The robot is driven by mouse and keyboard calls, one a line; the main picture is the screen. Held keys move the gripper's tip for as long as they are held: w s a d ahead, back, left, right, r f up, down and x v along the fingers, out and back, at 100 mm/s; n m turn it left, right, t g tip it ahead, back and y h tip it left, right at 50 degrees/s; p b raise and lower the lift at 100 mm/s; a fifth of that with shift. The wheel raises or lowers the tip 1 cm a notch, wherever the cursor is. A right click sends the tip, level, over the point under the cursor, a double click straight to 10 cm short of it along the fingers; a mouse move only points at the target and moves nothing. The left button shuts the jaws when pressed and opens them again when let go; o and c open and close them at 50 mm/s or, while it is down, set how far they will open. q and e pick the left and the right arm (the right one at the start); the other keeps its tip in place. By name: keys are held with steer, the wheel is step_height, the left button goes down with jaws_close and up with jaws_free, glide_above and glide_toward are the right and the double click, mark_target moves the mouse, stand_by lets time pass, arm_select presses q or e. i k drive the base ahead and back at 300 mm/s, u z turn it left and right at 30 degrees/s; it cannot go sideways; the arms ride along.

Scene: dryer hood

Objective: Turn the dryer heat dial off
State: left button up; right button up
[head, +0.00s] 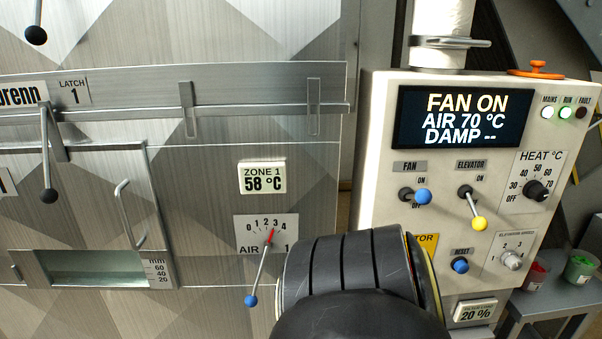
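The heat dial (537,190) is a black knob on a white plate marked HEAT °C, at the right of the cream control panel (380,190). Its scale runs from OFF at lower left, over the top, to 70 at the right. Its pointer is small; it seems to lie on the right side, near 70, but I cannot read it surely. The display (461,117) reads FAN ON, AIR 70 °C, DAMP --. A black ribbed link of my arm (345,265) fills the bottom middle and hides the panel's lower left. Neither gripper shows.
Near the dial are the yellow-tipped elevator lever (479,223), the blue-tipped fan lever (423,196), the blue reset lever (460,266) and the grey elevator speed knob (511,260). Red (535,276) and green (580,267) cups stand at lower right.

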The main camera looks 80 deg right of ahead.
mark_target(533, 189)
steer(key=z, duration=3.55)
